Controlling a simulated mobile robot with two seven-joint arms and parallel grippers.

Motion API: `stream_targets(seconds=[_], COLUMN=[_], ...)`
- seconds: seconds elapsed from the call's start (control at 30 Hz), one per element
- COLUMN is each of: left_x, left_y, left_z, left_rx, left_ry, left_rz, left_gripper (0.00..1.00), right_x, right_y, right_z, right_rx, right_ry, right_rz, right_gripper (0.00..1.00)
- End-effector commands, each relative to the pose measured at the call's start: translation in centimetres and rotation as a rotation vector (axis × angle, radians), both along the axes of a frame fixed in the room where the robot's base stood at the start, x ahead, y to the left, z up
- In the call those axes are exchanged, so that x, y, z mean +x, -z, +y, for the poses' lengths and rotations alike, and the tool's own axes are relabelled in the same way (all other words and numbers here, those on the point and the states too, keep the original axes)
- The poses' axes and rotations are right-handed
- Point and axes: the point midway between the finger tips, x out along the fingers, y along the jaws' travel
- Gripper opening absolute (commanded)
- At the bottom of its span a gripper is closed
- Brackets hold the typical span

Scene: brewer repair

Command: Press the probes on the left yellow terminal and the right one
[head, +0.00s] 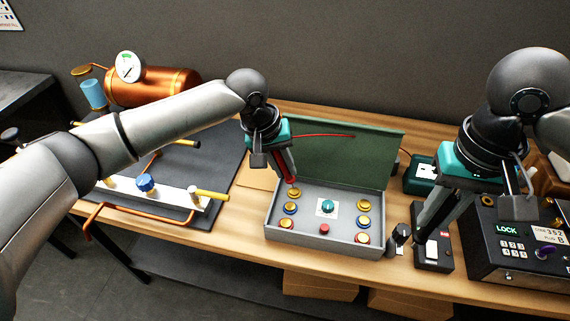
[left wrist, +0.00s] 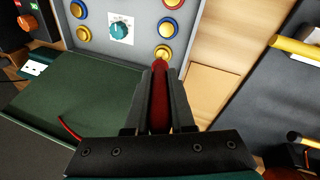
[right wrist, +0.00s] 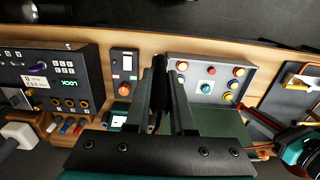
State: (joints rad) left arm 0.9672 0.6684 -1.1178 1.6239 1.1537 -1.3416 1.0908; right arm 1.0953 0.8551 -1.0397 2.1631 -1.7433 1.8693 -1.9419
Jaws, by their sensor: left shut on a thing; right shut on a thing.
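A grey box (head: 273,236) with a raised green lid (head: 350,152) holds ringed terminals. The left yellow terminal (head: 294,192) is at the upper left of its panel; the right yellow terminal (head: 363,205) is at the upper right. My left gripper (head: 284,168) is shut on a red probe (left wrist: 160,98). The probe points down, its tip at the left yellow terminal (left wrist: 163,52); exact contact is unclear. My right gripper (head: 423,225) is shut on a dark probe (right wrist: 160,72), mostly hidden between its fingers. It is right of the box, apart from the right yellow terminal.
A dark switch box (head: 433,262) and a small black-topped piece (head: 402,234) stand right of the grey box. A keypad unit (head: 510,270) is further right. A copper boiler (head: 160,86) and a white bar with valves (head: 165,193) lie left.

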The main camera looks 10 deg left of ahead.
Motion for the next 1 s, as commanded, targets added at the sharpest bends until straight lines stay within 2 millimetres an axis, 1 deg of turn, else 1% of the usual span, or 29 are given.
stream_targets(seconds=[0.33, 0.47, 0.57, 0.8, 1.0], left_x=[0.0, 0.0, 0.0, 0.0, 0.0], left_y=[0.0, -0.1, -0.1, -0.1, -0.1], left_z=[0.0, 0.0, 0.0, 0.0, 0.0], left_rx=[0.000, 0.000, 0.000, 0.000, 0.000], left_ry=[0.000, 0.000, 0.000, 0.000, 0.000], left_rz=[0.000, 0.000, 0.000, 0.000, 0.000], left_gripper=[0.00, 0.00, 0.00, 0.00, 0.00], right_x=[0.1, 1.3, 3.0, 8.5, 12.2], right_y=[0.0, 0.2, 0.5, 1.6, 2.7], right_z=[0.1, 0.5, 1.1, 2.7, 3.3], right_rx=[0.003, 0.028, 0.065, 0.181, 0.255], right_ry=[0.003, 0.021, 0.050, 0.144, 0.213], right_rz=[0.001, 0.007, 0.016, 0.033, 0.039], right_gripper=[0.00, 0.00, 0.00, 0.00, 0.00])
